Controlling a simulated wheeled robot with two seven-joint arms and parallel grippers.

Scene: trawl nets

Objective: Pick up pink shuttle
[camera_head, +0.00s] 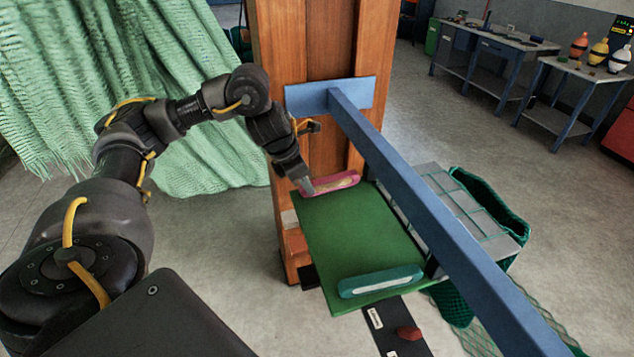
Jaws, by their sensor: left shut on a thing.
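The pink shuttle (333,184) lies at the back edge of the green board (350,235), near the wooden post. My left gripper (308,187) comes down from the upper left and is shut on the left end of the pink shuttle. The fingertips hide that end. The shuttle looks to be at the board's surface; I cannot tell whether it touches it. A teal shuttle (380,281) lies at the board's front edge. My right gripper is not in view.
A blue beam (420,200) runs diagonally over the board's right side from a wooden post (325,45). A grey divided tray (460,205) and green netting (490,200) are at right. Green net (150,60) hangs at left. A red object (409,333) lies below the board.

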